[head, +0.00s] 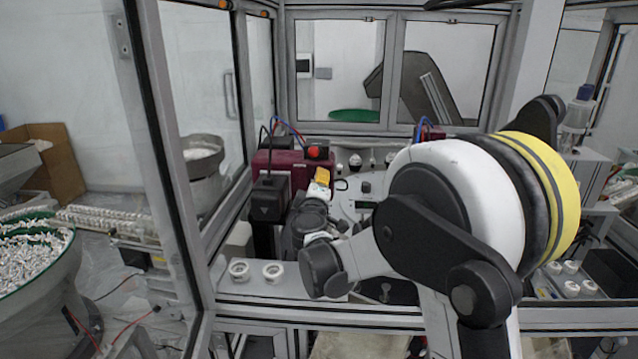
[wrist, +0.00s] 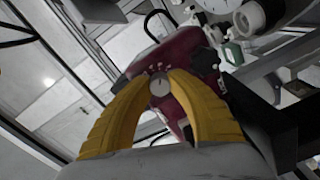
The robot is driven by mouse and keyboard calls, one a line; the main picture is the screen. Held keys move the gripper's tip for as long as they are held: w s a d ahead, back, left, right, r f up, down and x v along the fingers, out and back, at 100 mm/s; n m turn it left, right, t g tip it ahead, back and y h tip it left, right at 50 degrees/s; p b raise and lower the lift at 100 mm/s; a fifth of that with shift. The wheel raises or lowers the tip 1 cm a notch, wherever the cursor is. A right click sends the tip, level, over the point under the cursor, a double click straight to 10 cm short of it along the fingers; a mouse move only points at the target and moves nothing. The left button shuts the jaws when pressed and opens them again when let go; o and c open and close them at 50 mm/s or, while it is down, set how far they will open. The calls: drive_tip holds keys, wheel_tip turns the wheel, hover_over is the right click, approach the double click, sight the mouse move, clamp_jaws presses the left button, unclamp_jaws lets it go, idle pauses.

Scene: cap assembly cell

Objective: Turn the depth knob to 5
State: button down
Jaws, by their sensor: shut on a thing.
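The numbers are too small to read. My gripper (wrist: 159,84) has its two yellow fingers shut on the knob from both sides. In the head view my gripper (head: 322,178) is at the maroon housing (head: 275,161), and the knob itself is hidden there by the fingers and my arm.
White round parts (head: 272,271) stand on the front ledge. A framed glass panel (head: 165,120) stands at the left.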

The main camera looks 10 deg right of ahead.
idle(0.3)
drive_tip(key=c, duration=1.2)
unclamp_jaws()
